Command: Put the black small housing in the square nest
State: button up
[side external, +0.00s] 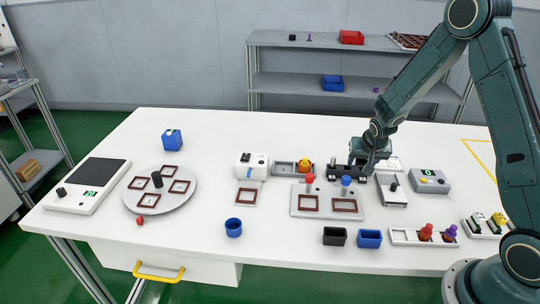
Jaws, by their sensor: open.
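The black small housing (334,237) is an open-topped black box on the white table near the front edge. It stands just left of a blue box (370,239) of similar shape. A pale plate (327,214) behind them carries two square red-brown framed nests, a left one (308,203) and a right one (345,205); both look empty. A grey round table (133,202) at left also bears several square red-brown frames. I cannot tell which is the square nest. My gripper (347,173) is open behind the plate, apart from the black housing; its fingertips are small in view.
Red (310,178) and blue (346,181) knobs stand at the plate's back edge. A blue round cup (233,228) stands left of the plate. A tray (400,236) with red and purple pieces lies right of the boxes.

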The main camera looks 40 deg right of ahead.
jog(key=v, duration=1.2)
dwell(0.7)
jog(key=s+a+r+n+t+y, duration=0.15)
jog(key=s+a+r+n, duration=0.25)
jog(key=s+a+r, duration=0.6)
jog(key=s+a+r+n+y, duration=0.1)
jog(key=s+a+r+n, duration=0.1)
jog(key=s, duration=0.3)
jog(key=s+a+r+n+y, duration=0.1)
jog(key=s+a+r+n, duration=0.2)
jog(key=s, duration=0.3)
jog(key=shift+y, duration=0.35)
jog(key=shift+s, duration=0.15)
jog(key=shift+c, duration=1.1)
